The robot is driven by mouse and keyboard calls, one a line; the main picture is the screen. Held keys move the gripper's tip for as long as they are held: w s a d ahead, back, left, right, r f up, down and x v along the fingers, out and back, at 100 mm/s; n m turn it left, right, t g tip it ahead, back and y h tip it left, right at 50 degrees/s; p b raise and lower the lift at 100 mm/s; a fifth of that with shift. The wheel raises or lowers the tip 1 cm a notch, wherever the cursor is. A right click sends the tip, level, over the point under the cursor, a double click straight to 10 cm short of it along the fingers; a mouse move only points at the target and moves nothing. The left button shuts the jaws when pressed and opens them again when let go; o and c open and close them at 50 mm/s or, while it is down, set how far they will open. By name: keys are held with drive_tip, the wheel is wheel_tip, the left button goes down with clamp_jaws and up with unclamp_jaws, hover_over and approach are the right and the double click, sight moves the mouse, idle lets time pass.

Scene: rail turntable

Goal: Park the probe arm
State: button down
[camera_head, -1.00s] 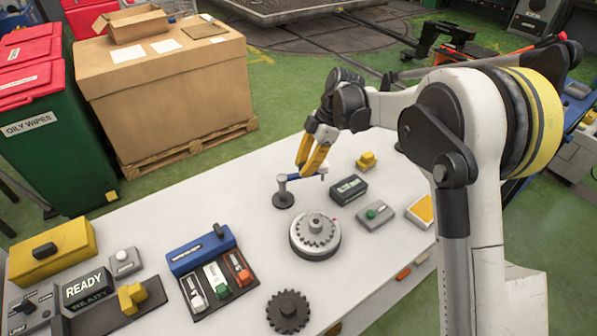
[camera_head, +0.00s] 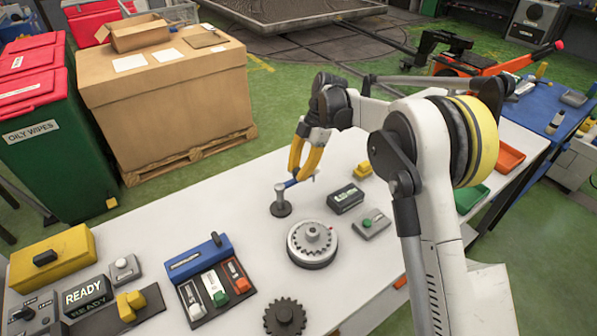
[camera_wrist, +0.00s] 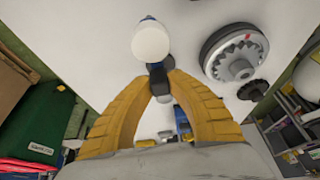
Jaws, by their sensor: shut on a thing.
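The probe arm is a short blue bar (camera_head: 308,178) on a grey post with a dark round base (camera_head: 281,209), standing on the white table. My gripper (camera_head: 297,181) has its yellow fingers shut on the bar, close to the post. In the wrist view, the fingertips (camera_wrist: 160,84) meet around a dark part of the bar. A pale round knob (camera_wrist: 150,42) shows just beyond them. The fingers hide part of the bar. A grey turntable with a toothed hub (camera_head: 312,246) stands apart, to the right of and nearer than the post.
A black box with a display (camera_head: 345,198), a yellow block (camera_head: 363,170) and a green-button box (camera_head: 370,224) stand right of the post. A dark gear (camera_head: 285,316) and a blue-backed tray (camera_head: 202,262) lie nearer. A READY display (camera_head: 84,291) is at left. Table left of the post is clear.

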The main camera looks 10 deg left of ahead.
drive_tip(key=c, duration=1.3)
unclamp_jaws()
drive_tip(key=shift+a, duration=0.15)
drive_tip(key=shift+o, duration=0.2)
drive_tip(key=v, duration=1.2)
